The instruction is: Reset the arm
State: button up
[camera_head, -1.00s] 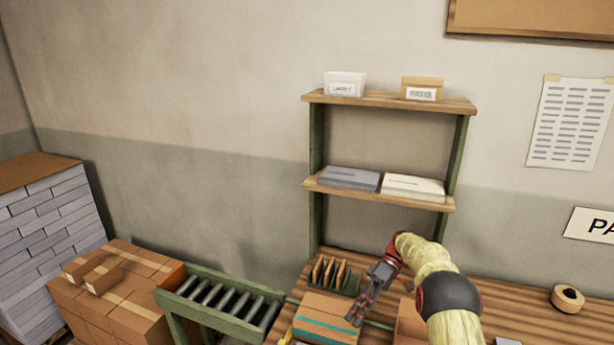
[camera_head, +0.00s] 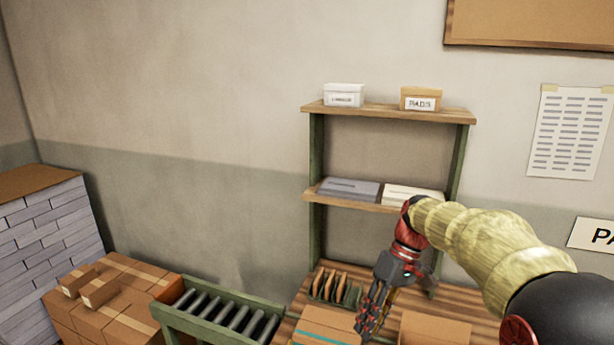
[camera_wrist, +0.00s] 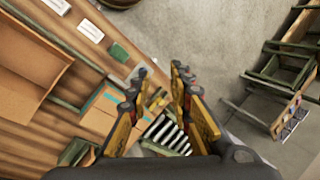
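My gripper (camera_head: 366,318) hangs fingers-down over the wooden bench, in front of the shelf. In the wrist view my gripper (camera_wrist: 160,82) has its two fingers apart with nothing held between them. My arm comes in from the lower right in the head view and covers part of the bench and the right side of the shelf. Below the fingers is a cardboard box with teal tape (camera_head: 325,327); the gap between gripper and box is hard to judge.
A roller conveyor (camera_head: 217,312) stands left of the bench, and its rollers also show in the wrist view (camera_wrist: 165,132). Stacked cartons (camera_head: 120,290) stand further left. Another cardboard box (camera_head: 435,328) is right of my gripper. The shelf (camera_head: 392,110) holds boxes and paper stacks.

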jog(key=s+d+m+t+h+b, duration=0.1)
jog(key=s+d+m+t+h, duration=0.1)
jog(key=s, duration=0.9)
jog(key=s+d+m+t+h+b, duration=0.1)
jog(key=s+t, duration=0.5)
jog(key=s, duration=0.6)
jog(key=shift+d+f+m+t+h+b, duration=0.35)
jog(key=shift+d+m+h, duration=0.4)
jog(key=shift+m, duration=0.65)
jog(key=shift+s, duration=0.1)
